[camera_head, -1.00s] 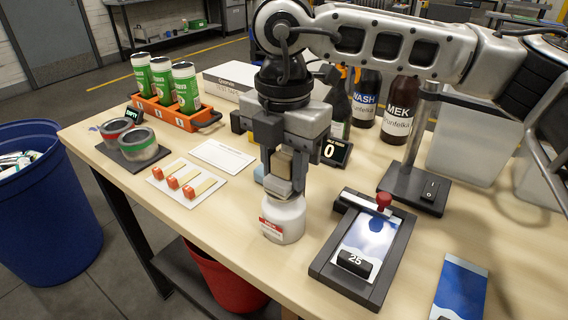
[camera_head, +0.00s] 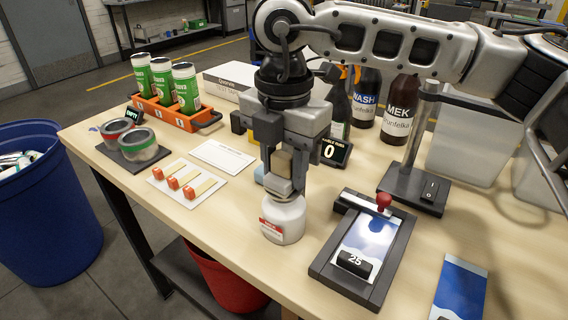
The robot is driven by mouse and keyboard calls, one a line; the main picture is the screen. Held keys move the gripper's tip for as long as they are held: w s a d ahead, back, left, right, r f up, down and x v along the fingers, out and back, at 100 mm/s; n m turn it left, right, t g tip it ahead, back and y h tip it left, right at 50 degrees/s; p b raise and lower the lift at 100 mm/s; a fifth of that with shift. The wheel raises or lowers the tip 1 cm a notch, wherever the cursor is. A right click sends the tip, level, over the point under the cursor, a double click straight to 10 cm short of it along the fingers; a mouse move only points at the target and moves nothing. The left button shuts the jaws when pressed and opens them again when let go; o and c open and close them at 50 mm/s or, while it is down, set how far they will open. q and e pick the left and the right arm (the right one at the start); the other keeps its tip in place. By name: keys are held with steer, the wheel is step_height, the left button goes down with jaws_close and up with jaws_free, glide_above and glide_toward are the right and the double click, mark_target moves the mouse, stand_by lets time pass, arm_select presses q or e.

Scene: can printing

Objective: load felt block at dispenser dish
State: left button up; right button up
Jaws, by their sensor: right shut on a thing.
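My right gripper (camera_head: 284,188) points straight down over the middle of the table. It is shut on a tan felt block (camera_head: 284,163), which shows between its fingers. Right below stands the white dispenser (camera_head: 284,222) with a red label on its front. Its top dish is mostly hidden behind the fingertips, so I cannot tell whether the block touches it. My left gripper is not in view.
A dark printing fixture (camera_head: 360,250) with a red knob stands to the right. MEK (camera_head: 400,112) and WASH (camera_head: 366,98) bottles stand behind.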

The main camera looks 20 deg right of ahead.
mark_target(284, 153)
steer(key=shift+r+p, duration=0.75)
steer(key=shift+r, duration=0.8)
steer(key=shift+r+p, duration=0.9)
steer(key=shift+r, duration=0.8)
